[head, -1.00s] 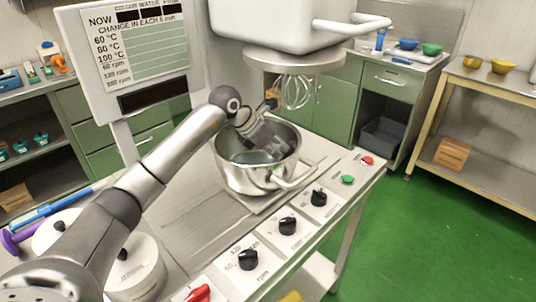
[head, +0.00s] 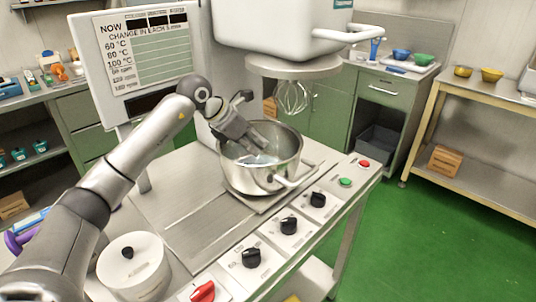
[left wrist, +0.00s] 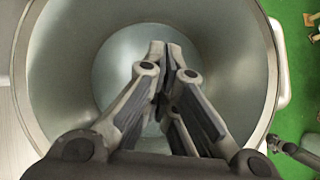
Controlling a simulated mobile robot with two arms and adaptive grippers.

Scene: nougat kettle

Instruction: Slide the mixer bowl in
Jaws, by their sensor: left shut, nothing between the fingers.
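The steel mixer bowl (head: 236,178) stands upright on a flat metal plate (head: 310,172) on the machine's worktop, in front of and below the wire whisk (head: 292,97). Its handle (head: 287,182) points to the front right. My left gripper (head: 262,150) reaches down into the bowl from the upper left, its fingers shut and empty. A grey, dark-tipped part at that view's lower right may be my right gripper (left wrist: 290,150).
The mixer head (head: 285,25) overhangs the back of the worktop. Black knobs (head: 289,226), a red switch (head: 203,292) and green (head: 345,182) and red buttons line the front edge. A white lidded pot (head: 140,268) stands at the left front. The display board (head: 140,60) stands behind my arm.

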